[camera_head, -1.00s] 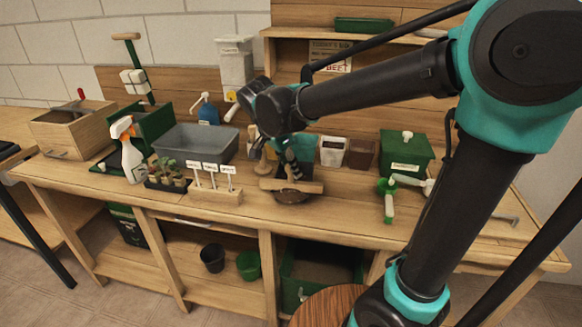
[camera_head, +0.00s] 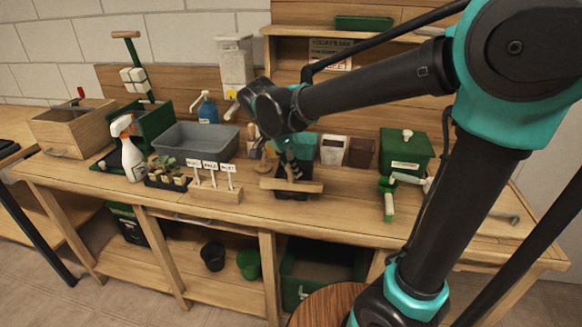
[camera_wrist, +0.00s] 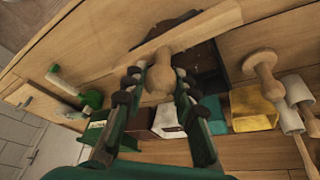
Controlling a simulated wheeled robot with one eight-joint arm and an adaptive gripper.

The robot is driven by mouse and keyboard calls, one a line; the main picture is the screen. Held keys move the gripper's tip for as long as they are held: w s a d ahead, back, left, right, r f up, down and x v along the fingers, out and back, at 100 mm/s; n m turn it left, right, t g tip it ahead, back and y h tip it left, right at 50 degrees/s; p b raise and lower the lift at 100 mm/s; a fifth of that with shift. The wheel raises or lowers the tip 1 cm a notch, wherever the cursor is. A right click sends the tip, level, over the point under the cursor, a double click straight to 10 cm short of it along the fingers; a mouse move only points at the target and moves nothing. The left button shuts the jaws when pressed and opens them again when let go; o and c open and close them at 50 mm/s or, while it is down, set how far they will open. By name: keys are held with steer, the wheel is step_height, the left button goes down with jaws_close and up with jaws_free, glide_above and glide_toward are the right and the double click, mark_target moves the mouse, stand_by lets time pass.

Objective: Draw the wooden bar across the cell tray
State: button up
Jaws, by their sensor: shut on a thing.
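My gripper (camera_head: 291,168) is shut on the knobbed handle of the wooden bar (camera_head: 305,186), at the front middle of the bench. In the wrist view, my gripper (camera_wrist: 157,85) has a finger on each side of the rounded knob, and the long bar (camera_wrist: 205,28) runs across beyond it. A dark cell tray (camera_wrist: 205,62) lies under and beside the bar. In the head view its dark edge (camera_head: 284,195) shows below the bar. The bar and my gripper hide much of the tray, and I cannot tell whether the bar touches it.
Left of the bar stand a wooden label block (camera_head: 214,195), a seedling tray (camera_head: 166,184) and a grey tub (camera_head: 198,142). Behind it is a white pot (camera_head: 333,151). A green box (camera_head: 406,153) and a green-handled tool (camera_head: 388,202) are to the right.

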steer(key=shift+w+d+r, duration=0.1)
steer(key=shift+w, duration=0.9)
steer(key=shift+w, duration=0.1)
steer(key=shift+w+d, duration=0.15)
steer(key=shift+w, duration=0.8)
steer(key=shift+w, duration=0.1)
steer(key=shift+w+d, duration=0.1)
steer(key=shift+w, duration=0.85)
steer(key=shift+w, duration=0.1)
steer(key=shift+w+d, duration=0.1)
steer(key=shift+w, duration=0.8)
steer(key=shift+w, duration=0.15)
steer(key=shift+w+d, duration=0.1)
steer(key=shift+w, duration=0.85)
